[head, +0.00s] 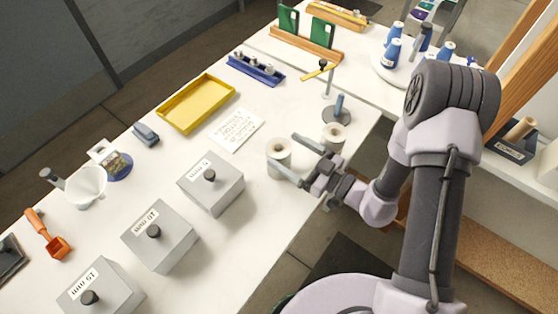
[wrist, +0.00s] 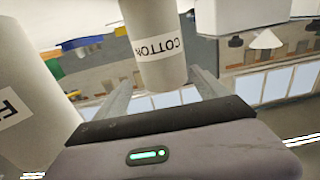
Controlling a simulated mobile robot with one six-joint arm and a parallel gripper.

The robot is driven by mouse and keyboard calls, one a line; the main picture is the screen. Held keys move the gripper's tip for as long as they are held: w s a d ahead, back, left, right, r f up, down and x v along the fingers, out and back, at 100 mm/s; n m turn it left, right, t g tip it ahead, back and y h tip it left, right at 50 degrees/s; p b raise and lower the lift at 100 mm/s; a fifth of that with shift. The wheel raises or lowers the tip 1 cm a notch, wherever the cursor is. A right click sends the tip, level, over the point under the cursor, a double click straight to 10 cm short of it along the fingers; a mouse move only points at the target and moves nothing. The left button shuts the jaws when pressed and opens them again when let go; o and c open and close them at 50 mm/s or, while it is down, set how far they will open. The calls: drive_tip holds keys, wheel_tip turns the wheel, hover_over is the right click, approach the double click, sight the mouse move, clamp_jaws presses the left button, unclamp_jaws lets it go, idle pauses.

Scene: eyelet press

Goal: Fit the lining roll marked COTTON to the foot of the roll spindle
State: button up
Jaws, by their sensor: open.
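The lining roll marked COTTON (wrist: 160,68) shows in the wrist view between and just beyond my two fingers, its label upside down in the picture. In the head view this appears to be the pale roll (head: 279,150) standing on the table at my fingertips. My gripper (head: 288,156) is open, one finger to each side of that roll; contact cannot be told. A second roll (head: 334,133) stands to the right; its partly seen label starts with F in the wrist view (wrist: 22,110). A grey upright rod on a round base (head: 337,116), with a blue part, stands behind; it may be the roll spindle.
Grey lidded boxes (head: 212,190) line the table's front left. A yellow tray (head: 197,103), a printed sheet (head: 237,129) and a blue rack (head: 256,70) lie farther back. Bare table lies between the sheet and the rolls.

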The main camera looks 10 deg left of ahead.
sight(274, 148)
drive_tip(key=x, duration=0.1)
drive_tip(key=b+x, duration=0.1)
drive_tip(key=x, duration=0.1)
drive_tip(key=s+f+b+x, duration=0.1)
drive_tip(key=x, duration=0.1)
drive_tip(key=shift+w+a, duration=0.15)
drive_tip(key=shift+a, duration=0.2)
drive_tip(key=shift+w+a+r, duration=0.15)
drive_tip(key=shift+a, duration=0.15)
drive_tip(key=shift+r, duration=0.1)
drive_tip(key=c, duration=1.6)
